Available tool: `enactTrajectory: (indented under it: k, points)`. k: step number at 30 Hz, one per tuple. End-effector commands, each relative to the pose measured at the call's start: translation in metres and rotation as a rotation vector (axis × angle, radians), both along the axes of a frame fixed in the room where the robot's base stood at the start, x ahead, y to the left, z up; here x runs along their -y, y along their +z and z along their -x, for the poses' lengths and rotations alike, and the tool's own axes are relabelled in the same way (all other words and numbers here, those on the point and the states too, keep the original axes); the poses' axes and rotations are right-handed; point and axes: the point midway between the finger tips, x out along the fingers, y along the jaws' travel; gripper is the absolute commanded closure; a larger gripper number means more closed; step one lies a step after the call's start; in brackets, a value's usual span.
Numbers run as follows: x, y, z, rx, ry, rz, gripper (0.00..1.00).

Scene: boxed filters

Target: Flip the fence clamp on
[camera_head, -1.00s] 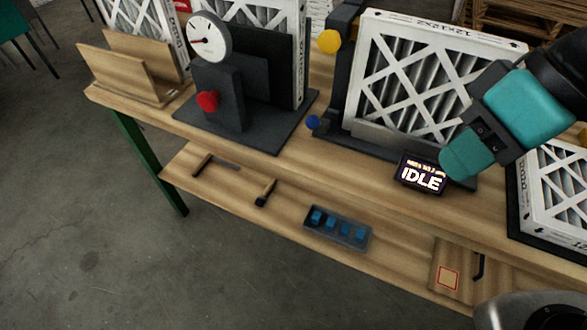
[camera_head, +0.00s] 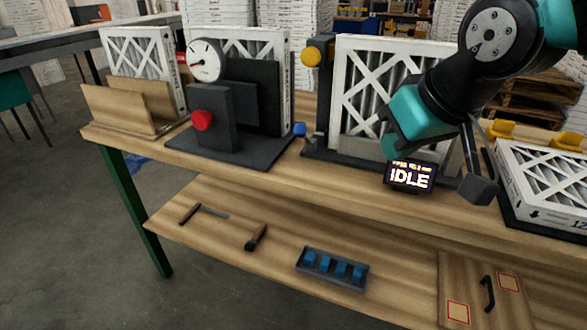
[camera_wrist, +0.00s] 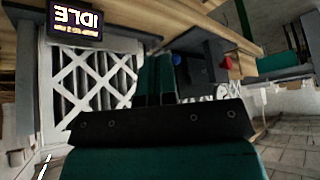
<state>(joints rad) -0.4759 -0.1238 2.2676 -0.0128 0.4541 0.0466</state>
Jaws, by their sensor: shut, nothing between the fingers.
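A black fixture (camera_head: 325,100) holds an upright white filter (camera_head: 350,95). A yellow knob (camera_head: 311,56) is high on its left upright, and a blue-tipped lever (camera_head: 299,129) sits low at its left. No label marks the fence clamp; the blue-tipped lever may be it, but I cannot be sure. My gripper (camera_head: 389,142) is in front of the filter, right of the lever and apart from it. In the wrist view my gripper (camera_wrist: 156,78) has its teal fingers together and empty.
A small IDLE display (camera_head: 410,177) stands on the bench edge below my gripper. A dial gauge stand with a red knob (camera_head: 202,120) is to the left. A boxed filter (camera_head: 545,185) lies at right. The lower shelf holds a blue-block tray (camera_head: 332,268).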

Motion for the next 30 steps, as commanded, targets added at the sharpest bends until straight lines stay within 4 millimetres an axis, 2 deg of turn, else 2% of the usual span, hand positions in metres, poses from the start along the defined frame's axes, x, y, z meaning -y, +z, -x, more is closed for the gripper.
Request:
enactTrajectory:
  k: [1,3,9,15,22,30]
  points:
    - [-0.007,-0.025,-0.013,0.042,-0.014,0.002,1.0]
    - [-0.014,-0.036,-0.032,0.108,-0.043,0.004,1.0]
    - [-0.037,-0.061,-0.078,0.297,-0.12,0.002,1.0]
    - [-0.06,-0.082,-0.113,0.489,-0.194,-0.009,1.0]
    - [-0.087,-0.102,-0.137,0.712,-0.274,-0.028,1.0]
    - [-0.118,-0.126,-0.141,0.969,-0.366,-0.054,1.0]
